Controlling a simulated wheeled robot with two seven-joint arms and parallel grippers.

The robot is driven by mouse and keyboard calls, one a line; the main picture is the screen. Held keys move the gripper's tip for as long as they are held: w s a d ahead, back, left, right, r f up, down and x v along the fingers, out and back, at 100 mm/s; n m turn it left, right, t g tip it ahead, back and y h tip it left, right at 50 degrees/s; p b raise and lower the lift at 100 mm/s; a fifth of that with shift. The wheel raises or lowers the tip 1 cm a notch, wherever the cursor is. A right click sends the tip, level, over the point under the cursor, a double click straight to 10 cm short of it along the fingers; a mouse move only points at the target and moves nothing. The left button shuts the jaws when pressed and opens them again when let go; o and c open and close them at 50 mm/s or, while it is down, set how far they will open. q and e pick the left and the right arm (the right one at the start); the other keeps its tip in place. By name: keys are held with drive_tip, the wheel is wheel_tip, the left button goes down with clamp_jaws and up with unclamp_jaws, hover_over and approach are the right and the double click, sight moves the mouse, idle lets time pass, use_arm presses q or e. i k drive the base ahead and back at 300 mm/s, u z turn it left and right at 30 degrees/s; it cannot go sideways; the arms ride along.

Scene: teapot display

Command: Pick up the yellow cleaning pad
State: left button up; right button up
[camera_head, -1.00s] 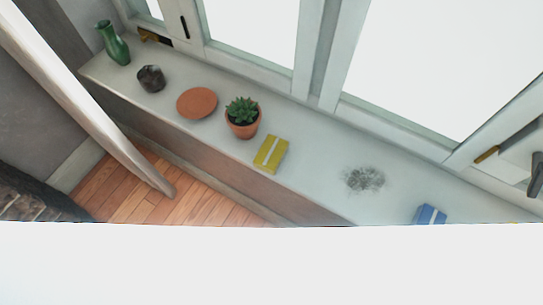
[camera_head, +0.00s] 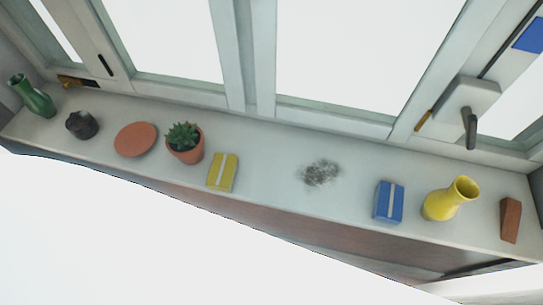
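The yellow cleaning pad (camera_head: 222,172) lies on the white window sill, a small yellow block with a pale stripe across it. It sits just right of the potted succulent and near the sill's front edge. Nothing covers it. Neither of my grippers shows in the head view.
On the sill (camera_head: 270,199) stand a green vase (camera_head: 34,97), a dark pot (camera_head: 82,125), a terracotta disc (camera_head: 135,139), a potted succulent (camera_head: 185,143), a blue pad (camera_head: 388,202), a yellow vase (camera_head: 450,198) and a brown block (camera_head: 510,220). A dark smudge (camera_head: 320,173) marks clear sill.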

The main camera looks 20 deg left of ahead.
sight(222, 174)
drive_tip(key=z, duration=2.05)
drive_tip(key=k, duration=1.3)
drive_tip(key=u, duration=1.7)
